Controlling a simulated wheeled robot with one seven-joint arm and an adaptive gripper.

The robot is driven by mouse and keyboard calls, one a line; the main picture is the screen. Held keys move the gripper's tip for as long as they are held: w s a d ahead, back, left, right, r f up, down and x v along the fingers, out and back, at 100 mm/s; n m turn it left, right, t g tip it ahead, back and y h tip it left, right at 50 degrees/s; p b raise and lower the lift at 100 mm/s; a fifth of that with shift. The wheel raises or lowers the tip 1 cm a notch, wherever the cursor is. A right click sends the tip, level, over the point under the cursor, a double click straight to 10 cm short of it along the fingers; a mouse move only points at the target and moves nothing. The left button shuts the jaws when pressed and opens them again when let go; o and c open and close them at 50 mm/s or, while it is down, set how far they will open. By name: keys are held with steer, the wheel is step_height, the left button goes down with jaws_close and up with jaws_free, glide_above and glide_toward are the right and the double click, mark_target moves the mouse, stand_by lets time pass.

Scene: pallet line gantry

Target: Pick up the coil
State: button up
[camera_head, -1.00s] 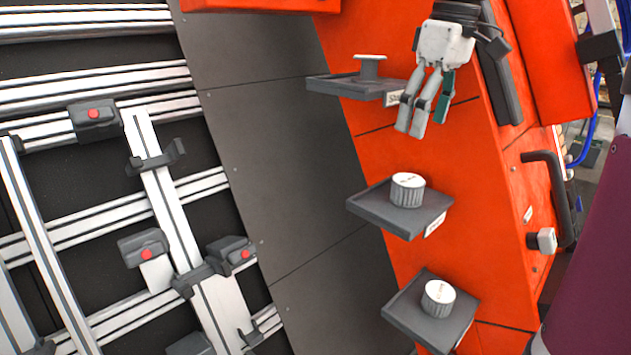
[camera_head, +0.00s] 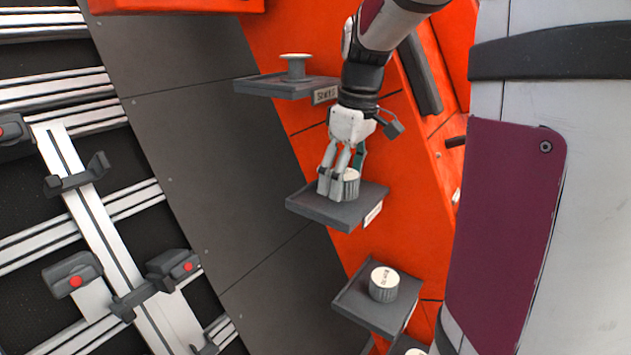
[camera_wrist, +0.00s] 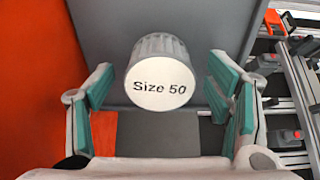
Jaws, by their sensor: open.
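A ribbed grey-white cylinder with a white top marked "Size 50" (camera_wrist: 160,84), which I take as the coil, stands upright on the middle dark shelf (camera_head: 318,210). In the head view the cylinder (camera_head: 352,188) is partly hidden behind my fingers. My gripper (camera_head: 337,189) is open and points down at it. In the wrist view the teal-padded fingers of my gripper (camera_wrist: 162,88) are spread to the left and right of the cylinder, with a gap on both sides.
A spool (camera_head: 295,66) stands on the upper shelf (camera_head: 270,87). Another white-topped cylinder (camera_head: 384,284) stands on the lower shelf (camera_head: 357,307). The shelves are on an orange panel (camera_head: 290,45). Aluminium rails with dark clamps (camera_head: 75,277) are at the left.

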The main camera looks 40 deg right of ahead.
steer(key=shift+f, duration=0.4)
steer(key=shift+c, duration=0.6)
steer(key=c, duration=1.4)
steer(key=shift+w+r, duration=0.1)
steer(key=shift+r, duration=0.05)
